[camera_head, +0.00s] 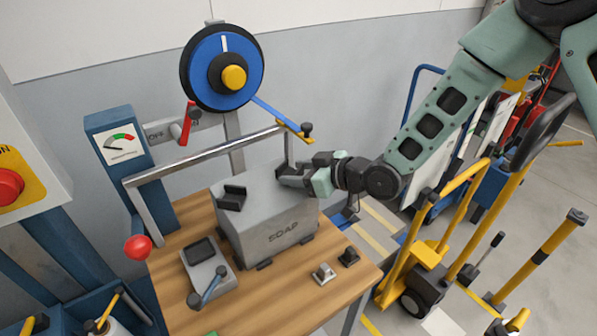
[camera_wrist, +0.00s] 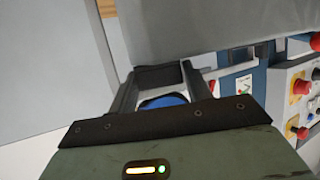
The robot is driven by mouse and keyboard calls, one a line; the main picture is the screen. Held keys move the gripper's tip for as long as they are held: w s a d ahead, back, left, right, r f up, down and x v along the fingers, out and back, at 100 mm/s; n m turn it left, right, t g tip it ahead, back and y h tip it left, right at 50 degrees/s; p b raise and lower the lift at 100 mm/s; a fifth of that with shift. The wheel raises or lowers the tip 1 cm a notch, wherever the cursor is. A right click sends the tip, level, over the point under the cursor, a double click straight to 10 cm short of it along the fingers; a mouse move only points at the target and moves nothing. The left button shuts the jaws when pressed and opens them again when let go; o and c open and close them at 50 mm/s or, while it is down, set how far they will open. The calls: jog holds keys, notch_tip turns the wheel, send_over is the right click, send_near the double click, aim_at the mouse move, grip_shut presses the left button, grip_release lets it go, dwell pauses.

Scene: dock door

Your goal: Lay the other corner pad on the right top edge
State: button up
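The grey box marked SOAP (camera_head: 268,222) stands on the wooden bench (camera_head: 255,300). One black corner pad (camera_head: 232,198) lies on its left top edge. My gripper (camera_head: 290,178) is at the box's right top edge, reaching in from the right. In the wrist view, a dark piece that looks like the other corner pad (camera_wrist: 160,76) spans between the two fingers, close to the grey box side (camera_wrist: 220,28). The fingers appear closed on its ends. In the head view the gripper largely hides this pad, and I cannot tell whether it touches the edge.
A blue strap reel (camera_head: 222,68) stands behind, its strap arm (camera_head: 283,118) reaching above the box's rear. A metal rail (camera_head: 205,155) runs behind the box. A grey tool (camera_head: 205,268) and two small clips (camera_head: 324,273) sit on the bench. Yellow trolleys (camera_head: 430,255) stand at right.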

jog(key=shift+o, duration=1.2)
jog(key=shift+r, duration=0.25)
jog(key=b+v, duration=0.2)
jog(key=v, duration=1)
jog(key=s+d+r+m+g+h, duration=0.1)
jog(key=s+h, duration=0.4)
jog(key=s, duration=0.7)
jog(key=s+d+r+m+g+h, duration=0.2)
jog(key=s+g+h, duration=0.3)
jog(key=s, duration=0.8)
jog(key=shift+d+m+g+h, duration=0.4)
jog(key=shift+d+g, duration=0.1)
jog(key=shift+g, duration=0.2)
jog(key=shift+w, duration=0.1)
